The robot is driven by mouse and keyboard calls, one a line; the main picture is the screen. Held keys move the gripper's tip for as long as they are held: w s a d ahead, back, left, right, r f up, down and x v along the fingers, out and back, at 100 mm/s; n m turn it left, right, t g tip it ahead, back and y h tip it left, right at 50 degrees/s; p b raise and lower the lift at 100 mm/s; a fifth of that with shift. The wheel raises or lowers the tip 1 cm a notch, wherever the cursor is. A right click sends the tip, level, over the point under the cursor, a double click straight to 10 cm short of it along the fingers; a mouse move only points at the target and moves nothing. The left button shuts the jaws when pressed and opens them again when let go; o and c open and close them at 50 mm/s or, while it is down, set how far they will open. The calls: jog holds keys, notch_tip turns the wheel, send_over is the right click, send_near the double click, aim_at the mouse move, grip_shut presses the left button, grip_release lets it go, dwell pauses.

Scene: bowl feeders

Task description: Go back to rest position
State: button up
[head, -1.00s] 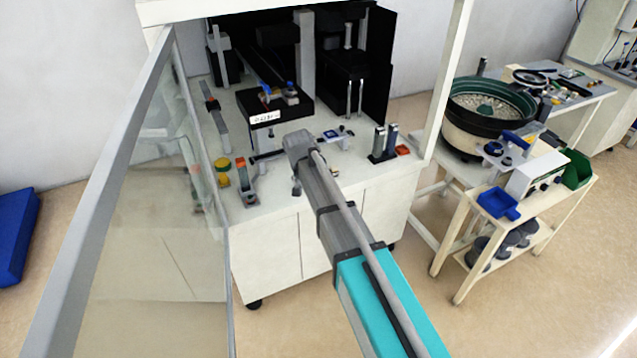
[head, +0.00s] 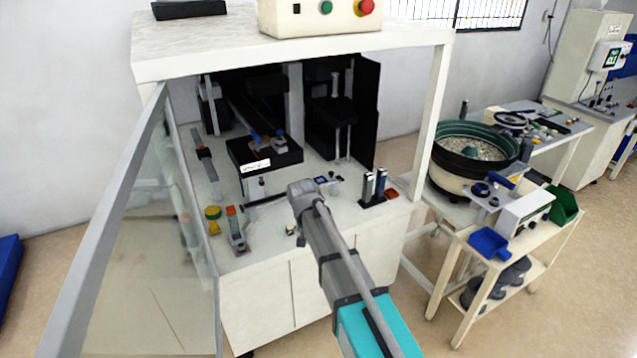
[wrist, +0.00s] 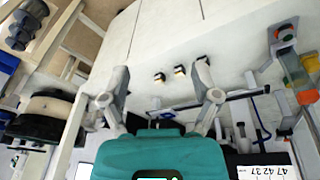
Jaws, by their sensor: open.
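My gripper (wrist: 162,72) shows in the wrist view with its two grey fingers spread apart and nothing between them. Its teal body fills the bottom middle of that view. The fingers are over the white machine table; beyond them lie two small black-and-yellow pieces (wrist: 180,71). I cannot tell how high the fingers are above the table. In the head view my arm reaches in from the lower right to the table's front part, and its own links mostly hide the gripper.
The white machine table (head: 262,278) stands under a frame, with an open clear door (head: 150,250) on the left. A black block with a label (head: 262,152) sits inside. A bowl feeder (head: 455,180) and a cart with a blue bin (head: 489,243) stand at right.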

jog(key=s+d+g, duration=0.1)
jog(key=s+d, duration=0.9)
jog(key=d, duration=0.2)
jog(key=s+d+g, duration=0.1)
jog(key=s+d, duration=0.9)
jog(key=d, duration=0.2)
jog(key=shift+d+f+y, duration=0.25)
jog(key=shift+d+y, duration=0.15)
